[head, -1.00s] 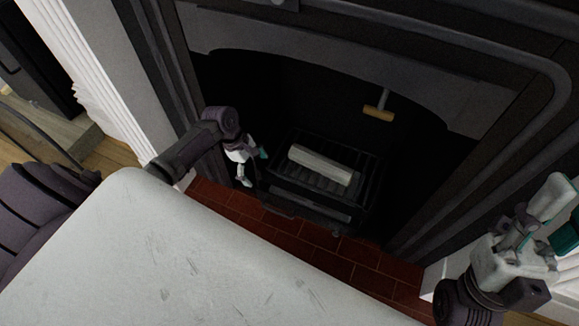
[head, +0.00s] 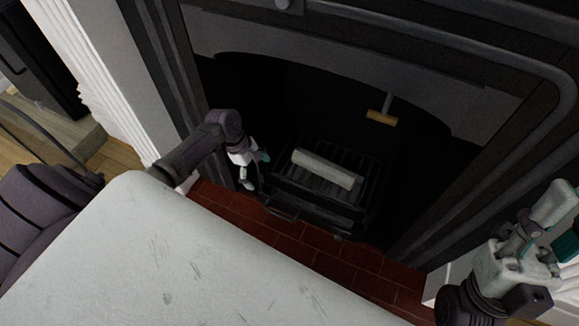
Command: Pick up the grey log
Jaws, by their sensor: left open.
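The grey log (head: 326,168) is a pale, squared bar lying on the slats of a black fire grate (head: 318,207) inside the dark fireplace. My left gripper (head: 256,170) is open and empty, just left of the grate and a short way from the log's left end. My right gripper (head: 556,222) is at the far right edge of the view, well away from the log. It is partly cut off by the picture edge, and its opening is not clear.
A black fireplace surround (head: 330,45) arches over the grate. A handle with a wooden grip (head: 381,118) hangs inside. A red brick hearth (head: 320,240) lies in front. White side trim (head: 95,75) stands at the left.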

